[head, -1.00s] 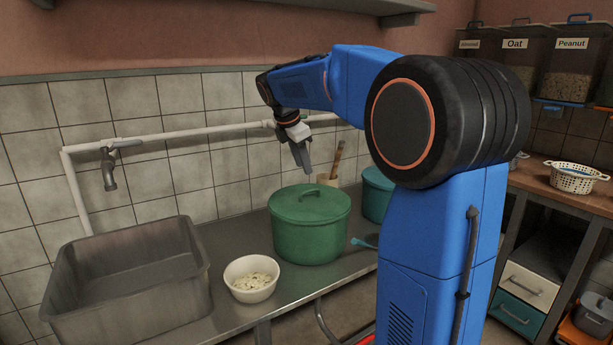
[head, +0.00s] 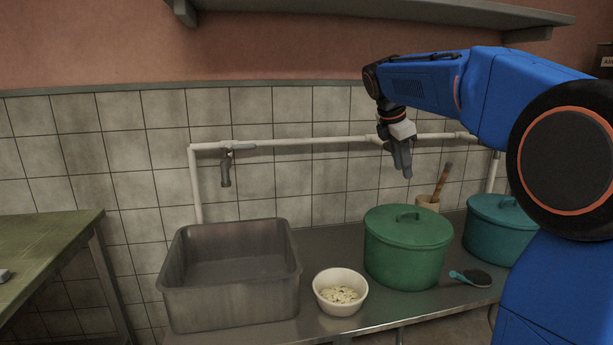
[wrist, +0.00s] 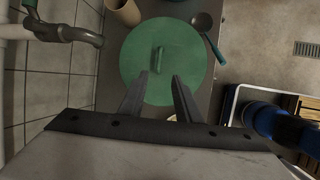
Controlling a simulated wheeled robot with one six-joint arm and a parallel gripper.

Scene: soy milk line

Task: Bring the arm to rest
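My gripper (head: 407,175) hangs, fingers down, in the air above the lidded green pot (head: 407,252). It is empty. In the wrist view the two fingers (wrist: 160,77) stand apart with a clear gap, and the green lid (wrist: 185,55) with its bar handle shows below and beyond them. My blue arm reaches in from the right of the head view, bent at the elbow. The fingers touch nothing that I can see.
A metal basin (head: 230,303), a white bowl (head: 340,308) of pale food, a teal pot (head: 500,238) and a dark ladle (head: 470,278) are on the metal counter. A tap (head: 226,170) and pipe line the tiled wall. A green table (head: 40,250) stands left.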

